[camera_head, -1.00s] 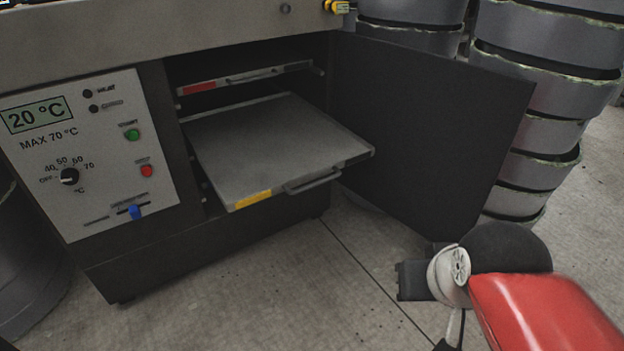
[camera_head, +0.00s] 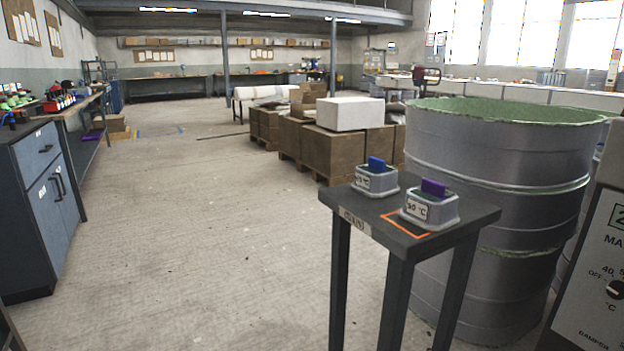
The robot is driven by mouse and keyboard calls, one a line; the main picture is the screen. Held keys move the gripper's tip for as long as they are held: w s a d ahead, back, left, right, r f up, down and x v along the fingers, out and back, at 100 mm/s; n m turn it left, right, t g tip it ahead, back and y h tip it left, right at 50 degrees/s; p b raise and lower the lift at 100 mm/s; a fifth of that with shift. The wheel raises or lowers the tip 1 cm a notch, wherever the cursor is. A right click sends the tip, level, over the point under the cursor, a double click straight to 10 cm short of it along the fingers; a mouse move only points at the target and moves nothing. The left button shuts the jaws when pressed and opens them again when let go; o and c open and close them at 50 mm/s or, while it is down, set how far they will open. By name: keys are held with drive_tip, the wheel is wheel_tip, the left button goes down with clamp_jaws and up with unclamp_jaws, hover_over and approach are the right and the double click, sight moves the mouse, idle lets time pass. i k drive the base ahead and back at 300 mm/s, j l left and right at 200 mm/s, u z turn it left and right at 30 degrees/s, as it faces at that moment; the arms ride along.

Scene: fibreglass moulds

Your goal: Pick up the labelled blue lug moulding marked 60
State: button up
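A blue block (camera_head: 376,164) stands in a small pale square mould (camera_head: 380,182) on a dark side table (camera_head: 353,202). The label on this mould's front is too small to read surely. In front of it to the right, a purple block (camera_head: 433,187) stands in a similar mould (camera_head: 438,213) with a label that looks like 50 or 90 °C. I cannot make out a mark 60 on either. My gripper is not in view.
The oven's control panel (camera_head: 600,270) is at the right edge. A dark cabinet (camera_head: 42,200) stands at left. Brown boxes (camera_head: 335,152) are farther back. The floor (camera_head: 200,230) between is clear.

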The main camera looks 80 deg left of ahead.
sight(374, 178)
drive_tip(key=u, duration=2.5)
